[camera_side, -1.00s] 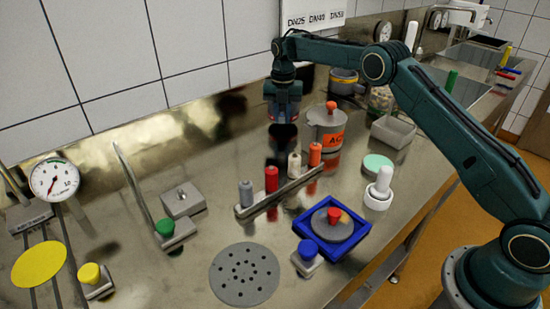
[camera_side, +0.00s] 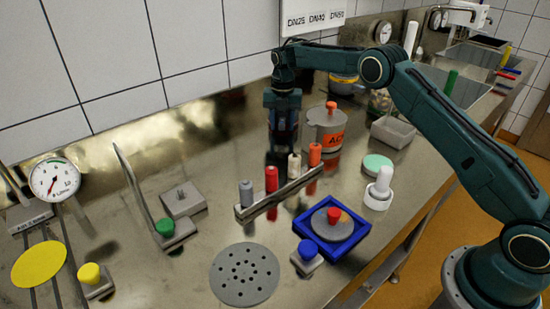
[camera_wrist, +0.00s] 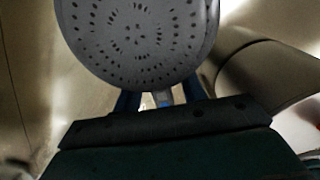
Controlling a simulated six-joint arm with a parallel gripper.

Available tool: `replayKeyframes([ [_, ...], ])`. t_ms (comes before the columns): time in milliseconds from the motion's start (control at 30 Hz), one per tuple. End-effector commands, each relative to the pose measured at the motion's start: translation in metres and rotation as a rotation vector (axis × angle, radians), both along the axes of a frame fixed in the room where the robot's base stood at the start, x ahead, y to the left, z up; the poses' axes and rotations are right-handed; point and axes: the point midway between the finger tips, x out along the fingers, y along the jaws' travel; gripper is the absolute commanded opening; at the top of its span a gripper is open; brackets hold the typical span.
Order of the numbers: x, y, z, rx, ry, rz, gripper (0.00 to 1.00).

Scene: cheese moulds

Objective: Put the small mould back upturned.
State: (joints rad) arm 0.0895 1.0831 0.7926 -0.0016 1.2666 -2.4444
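A grey round mould base (camera_wrist: 140,40), covered in small holes, fills the top middle of the wrist view; I take it to be the small mould. My gripper (camera_wrist: 160,100) has a blue finger on each side of its lower edge, and the mould hides the fingertips. The gripper appears shut on the mould. In the side view my gripper (camera_side: 282,150) points down over the steel counter at the back, left of the lidded grey pot. The mould cannot be made out there.
The grey pot (camera_side: 326,130) with an orange label stands close right of my gripper. A rack (camera_side: 262,206) with several coloured pegs stands in front. A blue square tray (camera_side: 354,240) and a perforated grey plate (camera_side: 244,290) lie nearer the front edge.

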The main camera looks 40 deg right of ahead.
Motion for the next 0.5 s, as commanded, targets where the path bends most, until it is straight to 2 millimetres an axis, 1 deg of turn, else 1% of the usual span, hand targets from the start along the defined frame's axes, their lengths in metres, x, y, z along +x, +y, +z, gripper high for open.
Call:
replayKeyframes([
  [267, 0.000, 0.000, 0.006, 0.000, -0.001, 0.000, 0.41],
  [367, 0.001, 0.000, 0.013, 0.000, -0.001, 0.000, 0.41],
  [500, 0.001, 0.000, 0.030, -0.001, -0.004, 0.000, 0.41],
])
